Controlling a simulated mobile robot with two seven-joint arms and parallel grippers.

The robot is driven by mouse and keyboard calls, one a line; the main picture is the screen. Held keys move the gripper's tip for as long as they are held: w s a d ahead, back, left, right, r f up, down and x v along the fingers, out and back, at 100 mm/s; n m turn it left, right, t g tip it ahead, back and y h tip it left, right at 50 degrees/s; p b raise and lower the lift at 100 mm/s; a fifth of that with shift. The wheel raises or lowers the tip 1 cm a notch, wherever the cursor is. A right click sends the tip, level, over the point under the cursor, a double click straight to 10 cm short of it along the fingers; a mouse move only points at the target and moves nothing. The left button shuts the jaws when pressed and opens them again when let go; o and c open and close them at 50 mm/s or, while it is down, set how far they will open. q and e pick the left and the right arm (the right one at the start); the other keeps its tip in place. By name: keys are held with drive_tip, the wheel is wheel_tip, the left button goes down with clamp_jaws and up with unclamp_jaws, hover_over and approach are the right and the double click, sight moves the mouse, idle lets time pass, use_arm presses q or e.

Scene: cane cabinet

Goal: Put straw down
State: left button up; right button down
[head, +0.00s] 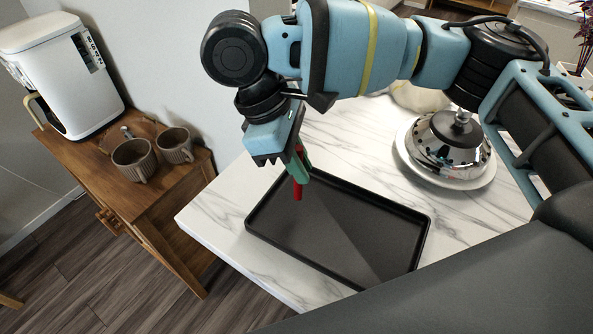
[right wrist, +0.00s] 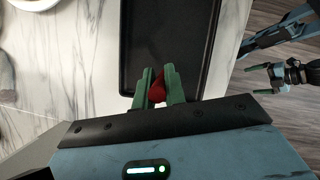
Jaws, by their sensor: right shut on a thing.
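A red straw (head: 297,190) is held between the green fingers of my right gripper (head: 300,165) in the head view. It points downward over the left part of a black tray (head: 425,240); whether its lower end touches the tray I cannot tell. In the right wrist view the red straw (right wrist: 157,88) sits between the two green fingers of the right gripper (right wrist: 160,82), seen end-on, over the near end of the black tray (right wrist: 128,45). My left gripper (right wrist: 255,79) shows at the right of the right wrist view, off the table, its fingers apart and empty.
The tray lies on a white marble table (head: 215,215). A shiny metal dome (head: 450,150) on a white plate stands at the back right. Two brown mugs (head: 133,160) and a white machine (head: 65,75) stand on a wooden cabinet (head: 180,215) at left.

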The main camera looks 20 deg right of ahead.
drive_tip(key=f, duration=0.3)
drive_tip(key=shift+w+f, duration=0.3)
drive_tip(key=shift+w, duration=0.1)
use_arm(q)
drive_tip(key=shift+s+f, duration=0.15)
drive_tip(key=shift+f, duration=0.15)
drive_tip(key=shift+r, duration=0.15)
use_arm(e)
drive_tip(key=c, duration=1.5)
unclamp_jaws()
drive_tip(key=shift+f, duration=0.1)
drive_tip(key=shift+o, duration=0.2)
use_arm(q)
drive_tip(key=shift+w+a+r+p, duration=0.1)
drive_tip(key=shift+w+r+p, duration=0.45)
drive_tip(key=shift+w+r, duration=0.3)
use_arm(e)
drive_tip(key=v, duration=1.2)
